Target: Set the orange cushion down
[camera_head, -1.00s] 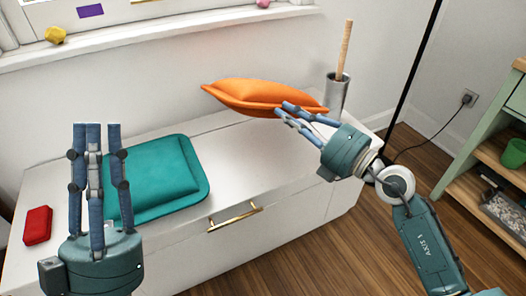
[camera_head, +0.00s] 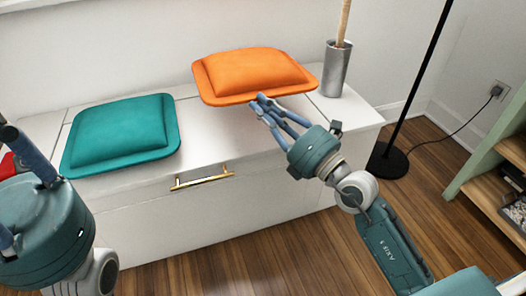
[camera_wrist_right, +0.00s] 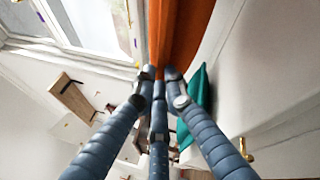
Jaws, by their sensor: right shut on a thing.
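The orange cushion (camera_head: 253,72) is at the back of the white bench top, right of centre, lying nearly flat with its broad face up. My right gripper (camera_head: 262,103) is shut on its front edge. In the right wrist view the cushion (camera_wrist_right: 185,40) runs up from between the fingertips (camera_wrist_right: 158,75). I cannot tell whether its underside touches the bench. The white bench (camera_head: 215,150) has a brass handle on its front. My left gripper (camera_head: 30,160) is at the left edge with its fingers spread apart and holding nothing visible; its tips are partly cut off.
A teal cushion (camera_head: 122,130) lies on the bench to the left. A metal cup with a wooden stick (camera_head: 335,70) stands close to the orange cushion's right side. A black lamp pole (camera_head: 415,90) and green shelf (camera_head: 490,145) are farther right. Bench top between the cushions is narrow.

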